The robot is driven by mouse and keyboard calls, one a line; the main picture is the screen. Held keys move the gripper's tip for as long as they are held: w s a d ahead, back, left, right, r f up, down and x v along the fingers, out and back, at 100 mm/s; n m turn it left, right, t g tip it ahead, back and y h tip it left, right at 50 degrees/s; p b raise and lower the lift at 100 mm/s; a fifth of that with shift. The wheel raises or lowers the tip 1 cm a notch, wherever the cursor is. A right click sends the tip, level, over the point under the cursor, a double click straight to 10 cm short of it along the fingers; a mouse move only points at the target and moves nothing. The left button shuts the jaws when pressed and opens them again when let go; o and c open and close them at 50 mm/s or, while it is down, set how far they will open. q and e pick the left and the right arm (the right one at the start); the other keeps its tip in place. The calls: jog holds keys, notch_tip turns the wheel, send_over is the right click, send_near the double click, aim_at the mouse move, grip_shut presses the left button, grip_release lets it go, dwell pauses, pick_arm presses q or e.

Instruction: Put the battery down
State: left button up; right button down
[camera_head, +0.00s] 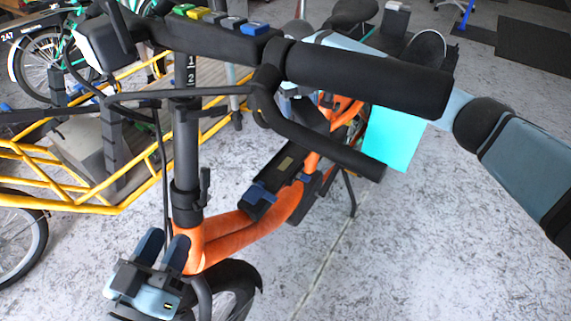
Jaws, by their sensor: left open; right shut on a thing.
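A long black battery (281,172) with a pale label and a dark blue end lies along the orange frame (238,227) of the bike in front of me. I cannot tell whether it rests on the frame or is held just above it. My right arm comes in from the right behind the handlebar. My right gripper (290,106) is mostly hidden by the handlebar and its grip; it is shut at the battery's upper end, but the contact is hidden. My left gripper (164,245) is open and empty at lower left, beside the front of the frame.
The black handlebar (365,78) and stem (187,150) stand close in front of me. A yellow-framed cargo bike (60,207) is at left. A cyan panel (394,139) shows behind the handlebar. Floor at lower right is clear.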

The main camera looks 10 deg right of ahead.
jog(key=m, duration=0.2)
jog(key=w+a+m, duration=0.1)
jog(key=m, duration=0.1)
jog(key=r+m, duration=0.1)
jog(key=m, duration=0.1)
jog(key=shift+w+a+m+y, duration=0.3)
jog(key=shift+a+m+y, duration=0.1)
jog(key=m, duration=0.2)
jog(key=a+m, duration=0.1)
jog(key=m, duration=0.1)
jog(key=shift+w+r, duration=0.1)
jog(key=shift+w, duration=0.3)
jog(key=b, duration=0.5)
send_over(284, 165)
notch_tip(284, 165, down, 14)
jog(key=f, duration=0.2)
jog(key=f+b, duration=0.2)
jog(key=f, duration=0.1)
jog(key=shift+w+d+f, duration=0.25)
jog(key=shift+d+f, duration=0.05)
jog(key=shift+f, duration=0.25)
pick_arm(q)
notch_tip(284, 165, down, 8)
jog(key=w+m+g, duration=0.1)
jog(key=m+g, duration=0.1)
jog(key=shift+r+g, duration=0.25)
jog(key=shift+g, duration=0.05)
